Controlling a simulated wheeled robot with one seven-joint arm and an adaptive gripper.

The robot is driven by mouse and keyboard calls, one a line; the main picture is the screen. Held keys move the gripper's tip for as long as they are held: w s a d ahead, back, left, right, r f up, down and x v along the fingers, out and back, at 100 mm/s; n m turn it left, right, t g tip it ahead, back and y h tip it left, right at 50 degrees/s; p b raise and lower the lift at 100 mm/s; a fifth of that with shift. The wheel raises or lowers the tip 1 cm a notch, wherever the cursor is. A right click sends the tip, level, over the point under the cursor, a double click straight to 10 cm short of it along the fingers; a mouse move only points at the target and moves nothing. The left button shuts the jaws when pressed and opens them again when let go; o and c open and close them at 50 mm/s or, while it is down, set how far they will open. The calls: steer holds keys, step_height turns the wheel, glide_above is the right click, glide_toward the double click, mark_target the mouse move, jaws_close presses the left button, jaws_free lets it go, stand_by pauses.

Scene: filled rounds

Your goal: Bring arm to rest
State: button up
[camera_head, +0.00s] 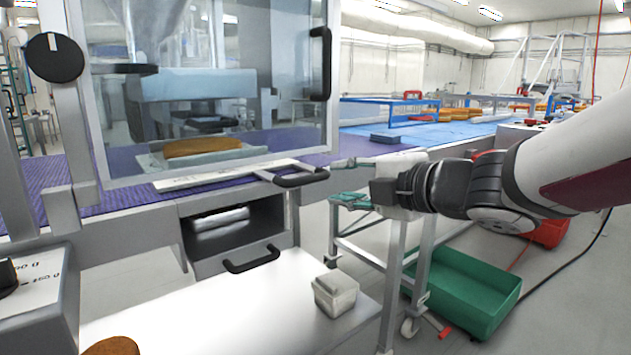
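My arm reaches in from the right edge. My gripper (345,163) points left, with its thin fingers near the right end of the machine's front handle. The fingers are small and seen edge-on, so I cannot tell whether they are open or shut. I see nothing clearly held in them. The machine has a clear window door (215,60) with a black vertical handle (321,64) at its right. Behind the window, a brown round (200,146) lies on a pale tray (222,157).
A white table (230,312) in front carries a small grey box (336,293) and part of a brown round (112,346). A wheeled metal cart (372,253) stands below my gripper. A green bin (465,290) and a red bin (550,233) are on the floor. A blue conveyor (425,133) runs behind.

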steer(key=shift+v, duration=0.75)
steer(key=s+d+f+m+t+h, duration=0.1)
steer(key=s+d+m+h, duration=0.1)
steer(key=d+m+h, duration=0.75)
steer(key=s+d+f+m+g+h, duration=0.35)
steer(key=s+d+f+m, duration=0.25)
steer(key=s+d+m, duration=0.2)
steer(key=s+a+f+m+g+y, duration=0.1)
steer(key=s+a+f+m+g, duration=0.15)
steer(key=s, duration=0.65)
steer(key=s+a+f+m+g+y, duration=0.2)
steer(key=s+f+m+g, duration=0.15)
steer(key=s, duration=0.45)
steer(key=s+a+f+m+g+y, duration=0.1)
steer(key=s+a+f+m+g, duration=0.2)
steer(key=s, duration=0.6)
step_height(320, 180, up, 36)
steer(key=d+n+t+p, duration=0.1)
steer(key=t+p, duration=0.2)
steer(key=p, duration=3)
steer(key=shift+w+d+f, duration=0.2)
steer(key=shift+w+d, duration=0.1)
steer(key=shift+w, duration=0.1)
